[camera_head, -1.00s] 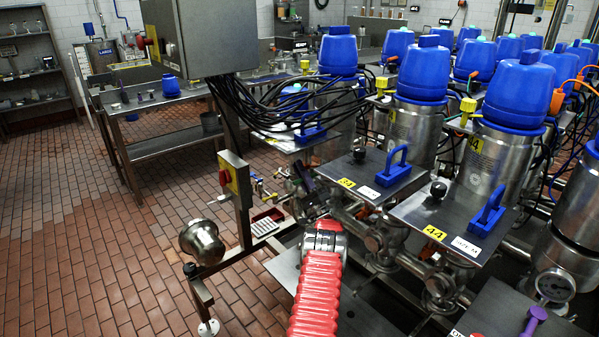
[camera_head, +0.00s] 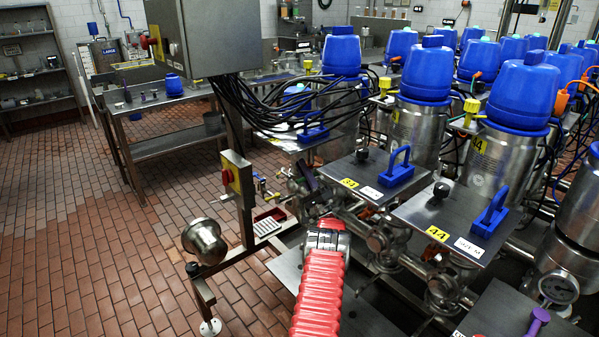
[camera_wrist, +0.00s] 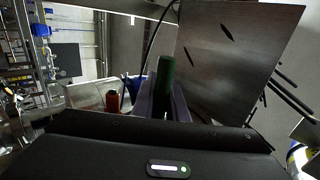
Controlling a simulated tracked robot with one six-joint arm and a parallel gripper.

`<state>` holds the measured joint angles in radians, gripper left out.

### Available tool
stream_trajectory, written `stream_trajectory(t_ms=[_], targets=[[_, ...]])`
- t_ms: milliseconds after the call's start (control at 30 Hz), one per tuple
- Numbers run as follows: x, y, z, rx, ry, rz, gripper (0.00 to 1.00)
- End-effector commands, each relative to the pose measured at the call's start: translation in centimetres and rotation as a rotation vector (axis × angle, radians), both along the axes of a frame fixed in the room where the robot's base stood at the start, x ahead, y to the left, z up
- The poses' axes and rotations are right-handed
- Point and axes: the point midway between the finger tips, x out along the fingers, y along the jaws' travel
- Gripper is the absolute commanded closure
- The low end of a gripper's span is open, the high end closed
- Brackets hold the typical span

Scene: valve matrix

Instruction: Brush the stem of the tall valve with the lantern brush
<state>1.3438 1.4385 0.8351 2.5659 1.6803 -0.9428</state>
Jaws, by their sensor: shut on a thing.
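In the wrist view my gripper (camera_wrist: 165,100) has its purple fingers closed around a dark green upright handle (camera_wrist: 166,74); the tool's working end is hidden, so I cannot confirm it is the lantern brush. In the head view my red-sleeved arm reaches forward, and my gripper (camera_head: 309,182) is small and dark among the pipes, left of the plate marked 34. Several steel valves with blue caps stand at right, such as one valve (camera_head: 424,70) behind that plate and another (camera_head: 521,90) behind plate 44. I cannot tell which is the tall valve, and no stem shows clearly.
Plates 34 (camera_head: 372,178) and 44 (camera_head: 455,222), with blue handles, lie right of my arm. A control box (camera_head: 205,35) with hanging black cables is above left. In the wrist view a metal plate (camera_wrist: 240,60) stands close at right. The tiled floor at left is clear.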

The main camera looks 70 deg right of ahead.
Motion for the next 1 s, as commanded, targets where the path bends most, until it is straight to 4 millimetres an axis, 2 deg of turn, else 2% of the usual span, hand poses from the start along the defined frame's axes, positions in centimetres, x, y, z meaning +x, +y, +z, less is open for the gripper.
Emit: stream_trajectory(t_ms=[533,1000], targets=[[-0.2,-0.5,0.2,0.0,0.001,0.001,1.0],[0.5,0.8,-0.2,0.0,0.001,0.003,1.0]])
